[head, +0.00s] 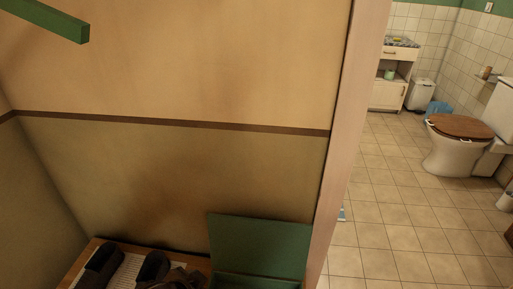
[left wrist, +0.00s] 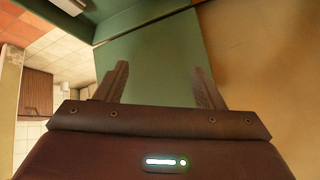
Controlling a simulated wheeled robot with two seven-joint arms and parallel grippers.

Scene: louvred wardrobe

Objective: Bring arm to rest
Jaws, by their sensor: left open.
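My left gripper (left wrist: 161,84) shows in the left wrist view. Its two dark fingers stand apart with nothing between them. A flat green surface (left wrist: 154,45) lies beyond the fingertips; I cannot tell whether they touch it. In the head view I cannot make out either gripper clearly. My right gripper shows in neither view.
In the head view, a green panel (head: 258,245) stands low against the wall, beside dark shoe-like things (head: 103,264) on a wooden-edged surface. A green bar (head: 45,18) juts in at upper left. Right of the wall's edge (head: 341,130), a tiled floor (head: 385,215) is mostly clear before a toilet (head: 452,157).

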